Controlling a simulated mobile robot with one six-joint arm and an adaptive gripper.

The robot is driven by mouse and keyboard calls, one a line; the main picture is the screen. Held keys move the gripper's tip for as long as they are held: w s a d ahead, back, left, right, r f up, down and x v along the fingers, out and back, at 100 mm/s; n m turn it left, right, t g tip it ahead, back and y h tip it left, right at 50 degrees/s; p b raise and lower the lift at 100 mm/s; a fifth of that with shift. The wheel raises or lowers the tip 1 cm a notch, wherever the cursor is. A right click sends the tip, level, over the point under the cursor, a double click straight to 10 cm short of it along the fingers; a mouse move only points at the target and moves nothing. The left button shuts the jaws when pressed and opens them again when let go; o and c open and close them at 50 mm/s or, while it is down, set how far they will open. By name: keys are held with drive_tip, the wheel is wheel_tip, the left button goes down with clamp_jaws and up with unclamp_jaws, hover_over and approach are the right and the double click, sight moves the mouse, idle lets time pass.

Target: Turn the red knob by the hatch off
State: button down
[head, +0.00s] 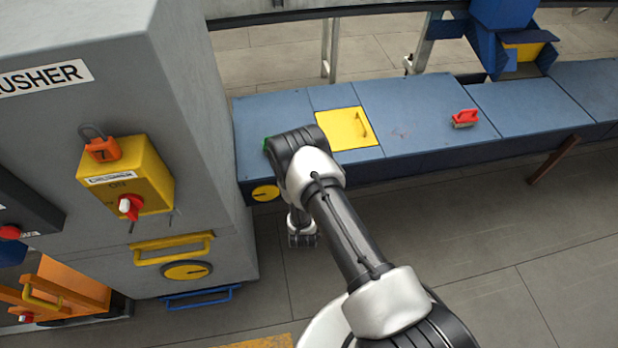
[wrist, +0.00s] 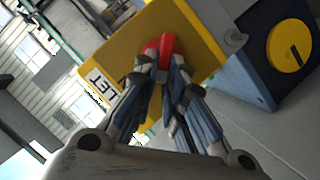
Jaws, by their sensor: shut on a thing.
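In the wrist view, a red knob (wrist: 167,44) sits on a yellow box (wrist: 193,40). A white label (wrist: 100,86) on the box shows the letters "LET"; the rest is hidden. My gripper (wrist: 163,70) is shut on the knob, with its fingertips at either side of it. The fingers cover part of the knob, so its exact pointing cannot be read. In the head view, my arm hides this knob and box. The yellow hatch (head: 346,129) lies flat in the blue bench top, just right of my arm's elbow.
A grey crusher cabinet (head: 215,110) stands at left, with another yellow switch box (head: 150,160), red-and-white knob (head: 128,206) and orange padlock (head: 103,148). A yellow dial (head: 265,193) is on the bench front. A red-handled brush (head: 465,118) lies on the bench.

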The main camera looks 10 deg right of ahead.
drive_tip(key=n+t+h, duration=0.1)
drive_tip(key=n, duration=0.1)
drive_tip(key=f+n+h, duration=0.1)
drive_tip(key=n, duration=0.2)
drive_tip(key=a+f+n+t+h, duration=0.1)
drive_tip(key=n, duration=0.2)
drive_tip(key=shift+t+h, duration=0.3)
drive_tip(key=shift+n, duration=0.3)
idle(0.3)
drive_tip(key=c, duration=1.7)
unclamp_jaws()
drive_tip(key=shift+o, duration=0.2)
drive_tip(key=shift+s, duration=0.1)
drive_tip(key=v, duration=1.2)
drive_tip(key=shift+d, duration=0.1)
